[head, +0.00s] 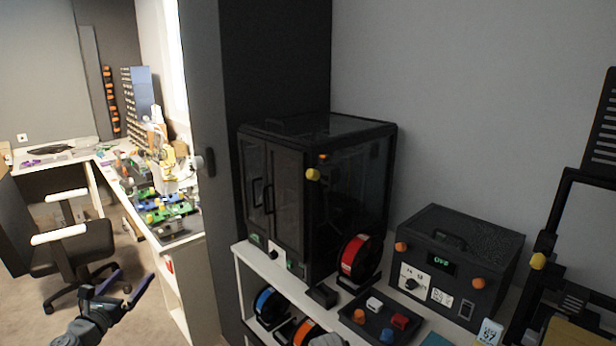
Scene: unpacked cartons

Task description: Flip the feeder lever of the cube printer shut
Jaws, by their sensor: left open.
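The cube printer (287,240) is a black enclosed box with glass sides and double front doors, standing on a white shelf unit. A yellow knob (312,174) shows at its front right upright; I cannot tell for sure whether it is the end of the feeder lever, or how the lever sits. My left gripper (132,276) is open and empty at the lower left, over the floor, well left of the printer and apart from it.
A red spool (360,257) stands by the printer, beside a tray (364,323) of small blocks. A black box with a green display (457,262) and a black frame (545,240) with a yellow knob stand right. A chair (85,245) and cluttered bench (175,232) stand left.

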